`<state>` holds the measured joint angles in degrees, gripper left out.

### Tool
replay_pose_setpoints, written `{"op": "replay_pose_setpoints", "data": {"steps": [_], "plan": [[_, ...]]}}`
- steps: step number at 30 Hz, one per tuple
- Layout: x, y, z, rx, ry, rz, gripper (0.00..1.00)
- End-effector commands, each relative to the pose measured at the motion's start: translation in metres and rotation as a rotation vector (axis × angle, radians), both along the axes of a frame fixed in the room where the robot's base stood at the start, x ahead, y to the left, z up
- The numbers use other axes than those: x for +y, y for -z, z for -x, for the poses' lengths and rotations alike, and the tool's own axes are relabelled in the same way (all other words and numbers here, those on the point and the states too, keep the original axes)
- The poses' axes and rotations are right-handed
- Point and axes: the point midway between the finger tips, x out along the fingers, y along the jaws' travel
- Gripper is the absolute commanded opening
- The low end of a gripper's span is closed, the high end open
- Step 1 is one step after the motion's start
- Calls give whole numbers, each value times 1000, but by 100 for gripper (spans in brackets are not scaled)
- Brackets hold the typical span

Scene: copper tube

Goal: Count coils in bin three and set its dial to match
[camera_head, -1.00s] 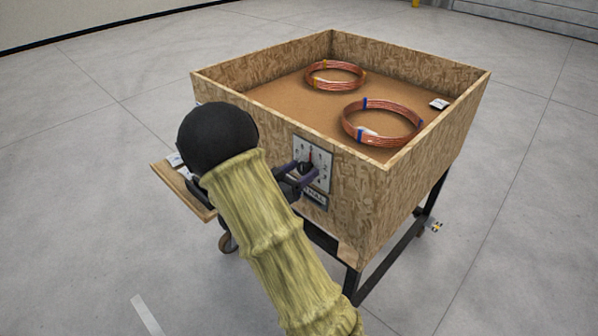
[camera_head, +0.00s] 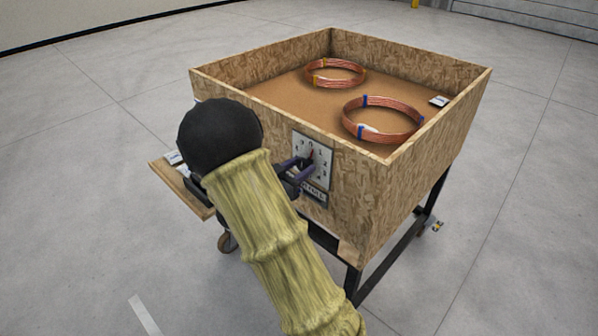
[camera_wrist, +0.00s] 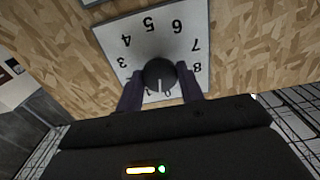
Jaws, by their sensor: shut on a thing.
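The bin (camera_head: 385,190) is an open chipboard box with two copper coils lying apart on its floor. The rear coil (camera_head: 335,74) has orange ties; the front coil (camera_head: 382,120) has blue ties and a white tag. A white dial plate (camera_head: 325,177) with numbers is on the bin's front wall. My gripper (camera_head: 305,166) is at this plate. In the wrist view its fingers (camera_wrist: 159,90) are shut on the dark round knob (camera_wrist: 159,72), one on each side. The knob's pale pointer line faces down there, near a partly hidden number; the plate's numbers appear upside down.
A white card (camera_head: 439,101) lies in the bin's right corner. A small wooden ledge (camera_head: 182,187) with a white card juts out at the left, behind my arm. The bin stands on a black wheeled frame (camera_head: 400,240). The surrounding concrete floor is open.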

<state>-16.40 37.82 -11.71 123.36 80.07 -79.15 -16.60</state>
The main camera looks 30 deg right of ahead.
Motion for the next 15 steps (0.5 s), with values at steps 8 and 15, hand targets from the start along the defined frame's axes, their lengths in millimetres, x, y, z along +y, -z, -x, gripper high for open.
{"op": "replay_pose_setpoints", "data": {"steps": [8,15], "plan": [[1,5,0,-234,-4,-86,15],[1,6,0,-450,-3,-165,15]]}}
